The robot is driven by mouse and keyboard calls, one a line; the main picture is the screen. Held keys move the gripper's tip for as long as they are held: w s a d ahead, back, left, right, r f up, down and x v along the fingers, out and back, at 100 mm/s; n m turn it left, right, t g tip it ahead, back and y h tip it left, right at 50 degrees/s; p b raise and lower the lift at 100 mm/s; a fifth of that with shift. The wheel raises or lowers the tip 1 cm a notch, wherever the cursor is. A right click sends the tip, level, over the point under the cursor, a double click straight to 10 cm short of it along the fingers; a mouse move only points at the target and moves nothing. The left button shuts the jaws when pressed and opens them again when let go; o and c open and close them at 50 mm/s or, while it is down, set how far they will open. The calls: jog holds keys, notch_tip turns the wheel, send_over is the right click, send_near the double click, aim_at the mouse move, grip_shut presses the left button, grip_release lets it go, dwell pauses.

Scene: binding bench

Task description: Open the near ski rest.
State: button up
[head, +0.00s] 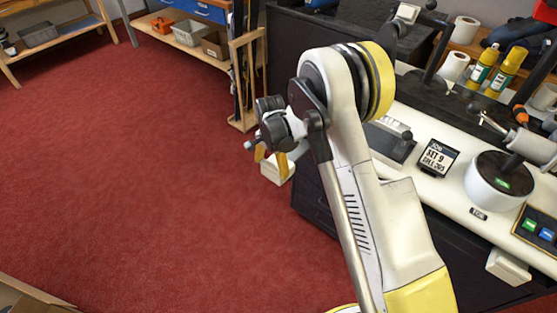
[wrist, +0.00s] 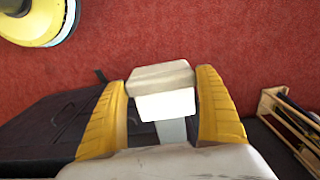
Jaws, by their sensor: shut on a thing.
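My gripper (head: 271,160) points down beside the left end of the bench in the head view. Its yellow fingers are shut on a cream block-like ski rest (head: 279,173). In the wrist view the ski rest (wrist: 162,77) sits between the fingers, with a finger at each side. A grey bar (wrist: 172,130) shows below it, partly hidden by my gripper. A similar cream rest (head: 508,266) is at the bench's front edge, lower right in the head view. I cannot tell from its look whether the held rest is swung out fully.
The bench (head: 400,182) has a dark cabinet below and carries a sign (head: 437,158), a round white unit (head: 498,180) and yellow bottles (head: 505,70). A wooden rack (head: 243,118) with skis stands behind my gripper. Red carpet on the left is clear.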

jog(key=shift+s+a, duration=0.15)
jog(key=o, duration=1.3)
jog(key=shift+c, duration=0.2)
notch_tip(320, 180, up, 12)
jog(key=shift+r, duration=0.15)
jog(key=s+d+r+n+t, duration=0.2)
jog(key=s+d+r, duration=0.35)
jog(key=r, duration=0.25)
jog(key=s+d+r+n+t, duration=0.1)
jog(key=s+d+r+n, duration=0.1)
jog(key=s+d+r, duration=0.5)
jog(key=s+d+r+n+t, duration=0.1)
jog(key=s+n+t, duration=0.1)
jog(key=s, duration=0.5)
jog(key=s+d+r+n+t, duration=0.1)
jog(key=s+d+n+t, duration=0.1)
jog(key=s, duration=0.5)
jog(key=shift+s+d+r+n, duration=0.25)
jog(key=shift+d+r+n, duration=0.1)
jog(key=shift+n, duration=0.15)
